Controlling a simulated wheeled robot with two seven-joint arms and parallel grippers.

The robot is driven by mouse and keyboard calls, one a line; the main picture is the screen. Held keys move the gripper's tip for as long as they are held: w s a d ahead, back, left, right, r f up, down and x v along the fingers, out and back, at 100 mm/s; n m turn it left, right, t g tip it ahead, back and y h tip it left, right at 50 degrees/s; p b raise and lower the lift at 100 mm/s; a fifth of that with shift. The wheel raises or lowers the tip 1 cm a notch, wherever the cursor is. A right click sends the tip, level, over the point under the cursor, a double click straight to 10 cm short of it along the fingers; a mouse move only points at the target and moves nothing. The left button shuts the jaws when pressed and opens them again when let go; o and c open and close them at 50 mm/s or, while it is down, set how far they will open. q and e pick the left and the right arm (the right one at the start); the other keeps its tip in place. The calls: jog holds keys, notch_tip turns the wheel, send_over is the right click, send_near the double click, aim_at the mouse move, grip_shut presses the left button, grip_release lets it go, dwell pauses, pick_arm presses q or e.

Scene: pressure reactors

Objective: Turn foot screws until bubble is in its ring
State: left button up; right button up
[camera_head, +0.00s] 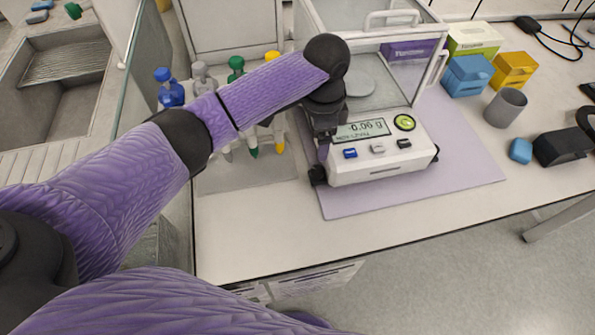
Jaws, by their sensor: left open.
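The white balance (385,163) stands on the bench with its glass draft shield open to view at the back. Its display (361,130) reads about 0.00 g. The round green bubble level (405,122) is at the right of the display; the bubble is too small to place against its ring. A black foot screw (318,176) shows at the balance's front left corner, and another (435,155) at the right corner. My left gripper (321,158) is open and points down at the left foot screw; whether it touches is unclear. My right gripper is out of view.
The balance stands on a lilac mat (460,165). A grey cup (506,108), blue box (467,76), yellow box (514,70) and black object (563,147) are at right. A sink (60,80) is far left.

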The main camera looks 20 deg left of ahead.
aim_at(318, 169)
pick_arm(q)
jog(key=f+b, duration=0.1)
jog(key=f, duration=0.2)
jog(key=f+b, duration=0.1)
jog(key=f, duration=0.2)
jog(key=f+b, duration=0.1)
jog(key=f, duration=0.2)
jog(key=shift+d, duration=0.25)
jog(key=shift+f, duration=0.45)
